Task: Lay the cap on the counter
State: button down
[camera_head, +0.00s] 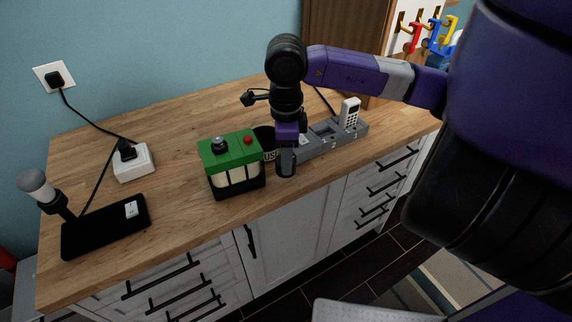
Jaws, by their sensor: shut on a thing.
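My gripper (286,150) points down over the front part of the wooden counter (180,125), just right of the green-topped box. It is shut on a small dark grey cylinder (286,168), which I take to be the cap. The gripper partly hides it, and its edge against the fingers is hard to make out. I cannot tell whether its lower end touches the counter.
A grey tray (330,143) holds a white handset (349,113). A black pad (106,226) and white socket block (133,162) are left. The counter's middle-left is clear.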

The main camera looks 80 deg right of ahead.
jog(key=shift+f, duration=1.85)
jog(key=shift+f, duration=0.15)
jog(key=c, duration=0.7)
grip_release()
jog(key=shift+c, duration=0.2)
